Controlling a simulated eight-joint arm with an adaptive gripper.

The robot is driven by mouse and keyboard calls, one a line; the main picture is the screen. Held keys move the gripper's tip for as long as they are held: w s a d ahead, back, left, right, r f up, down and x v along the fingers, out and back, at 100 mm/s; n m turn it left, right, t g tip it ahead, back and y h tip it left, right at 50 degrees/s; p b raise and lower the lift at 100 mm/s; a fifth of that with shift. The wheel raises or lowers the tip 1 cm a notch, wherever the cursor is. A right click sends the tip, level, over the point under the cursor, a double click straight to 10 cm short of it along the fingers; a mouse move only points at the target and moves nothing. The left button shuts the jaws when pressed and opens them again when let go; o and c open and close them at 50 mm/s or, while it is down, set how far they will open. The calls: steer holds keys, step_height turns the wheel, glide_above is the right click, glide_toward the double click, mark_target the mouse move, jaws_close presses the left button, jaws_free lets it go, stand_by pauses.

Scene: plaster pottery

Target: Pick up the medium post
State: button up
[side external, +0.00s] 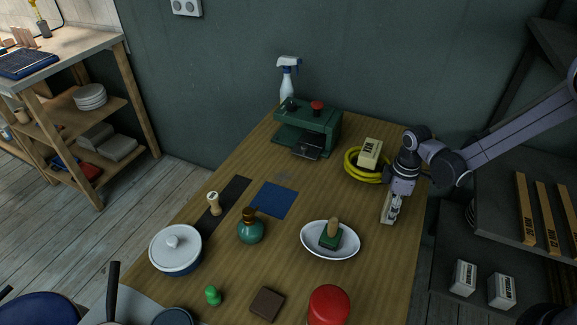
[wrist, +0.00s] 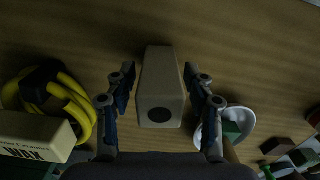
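A pale, upright block-shaped post (wrist: 160,88) with a dark round spot on its top stands on the wooden table. I take it for the medium post; its size label is not readable. In the side external view the post (side external: 387,211) is at the table's right side, partly hidden by my gripper (side external: 394,200). In the wrist view my gripper (wrist: 159,76) is open, with one finger on each side of the post. Narrow gaps show between the fingers and the post.
A yellow coil (side external: 362,178) with a WAX block (side external: 370,152) lies close behind my gripper. A white oval dish (side external: 312,248) holding a green, wooden-handled tool is to the front left. A green machine (side external: 322,122) stands at the back. Labelled blocks (side external: 465,277) sit on the right shelf.

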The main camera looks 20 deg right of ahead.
jaws_close()
steer(key=shift+r, duration=0.1)
